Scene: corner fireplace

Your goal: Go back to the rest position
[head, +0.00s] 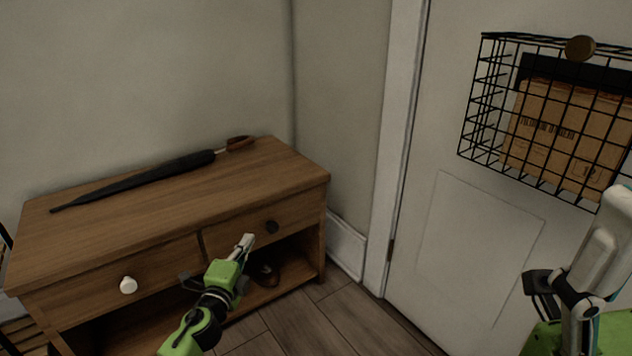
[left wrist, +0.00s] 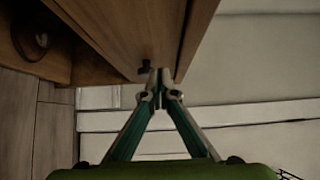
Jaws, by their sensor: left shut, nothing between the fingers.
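My right gripper (head: 598,245) is close to the camera at the right edge of the head view. It points up and is partly cut off, so its jaw state is unclear.
The cabinet (head: 170,205) carries a closed black umbrella (head: 140,183) on top. Its left drawer has a white knob (head: 128,285). A brown shoe (head: 266,273) is on the open shelf. A wire basket (head: 482,125) hangs on the white door (head: 480,235). Floor (head: 325,325) shows clear before the door.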

